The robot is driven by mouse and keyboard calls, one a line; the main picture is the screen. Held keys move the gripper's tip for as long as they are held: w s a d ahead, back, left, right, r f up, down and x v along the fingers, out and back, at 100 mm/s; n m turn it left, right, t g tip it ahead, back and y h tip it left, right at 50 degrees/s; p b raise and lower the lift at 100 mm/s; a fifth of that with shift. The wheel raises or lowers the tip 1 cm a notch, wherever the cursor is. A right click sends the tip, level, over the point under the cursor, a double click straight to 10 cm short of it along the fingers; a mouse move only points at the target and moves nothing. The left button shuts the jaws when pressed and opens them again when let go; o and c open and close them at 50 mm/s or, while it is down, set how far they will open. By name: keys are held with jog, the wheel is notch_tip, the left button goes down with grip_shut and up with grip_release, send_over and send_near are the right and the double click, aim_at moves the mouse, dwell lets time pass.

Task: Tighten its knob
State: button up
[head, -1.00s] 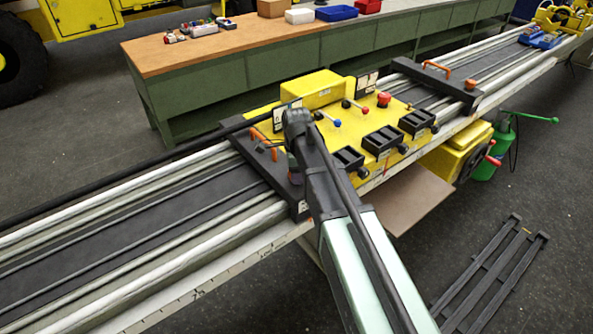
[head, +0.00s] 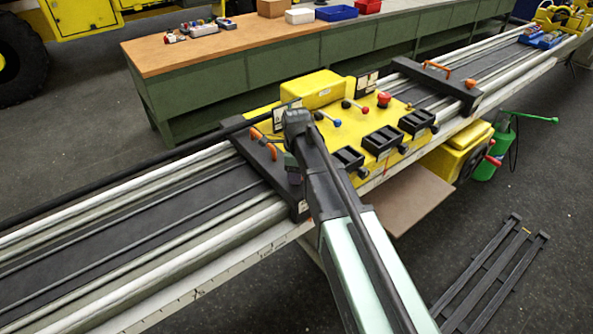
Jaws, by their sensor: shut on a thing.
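A black cross bar (head: 250,151) lies across the rails at the left end of the yellow carriage. An orange handle (head: 271,149) stands on it. My gripper (head: 294,178) points down at the bar's near end, below the dark wrist of my arm. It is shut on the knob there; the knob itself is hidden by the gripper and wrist. A second black cross bar (head: 415,72) lies at the right end of the carriage, with an orange handle (head: 436,67) and an orange knob (head: 471,84) at its near end.
The yellow carriage (head: 350,125) carries a red button (head: 384,99), small levers and several black boxes close right of my arm. A long black rod (head: 130,161) runs along the rails. A green bench (head: 285,65) stands behind. A black frame (head: 490,275) lies on the floor.

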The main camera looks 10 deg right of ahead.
jog(key=o, duration=0.9)
notch_tip(320, 180, up, 11)
jog(key=p, duration=1)
jog(key=shift+f+p, duration=0.1)
jog(key=shift+p, duration=0.3)
jog(key=s+f+n+b, duration=0.2)
jog(key=s+n, duration=0.4)
jog(key=n, duration=0.1)
jog(key=s+f+n+b, duration=0.1)
jog(key=s+n, duration=0.5)
jog(key=n, duration=0.2)
jog(key=s+f+n+b, duration=0.2)
jog(key=s+n, duration=0.4)
jog(key=n, duration=0.1)
jog(key=shift+s+f+n+b, duration=0.15)
jog(key=shift+f+n+b, duration=0.15)
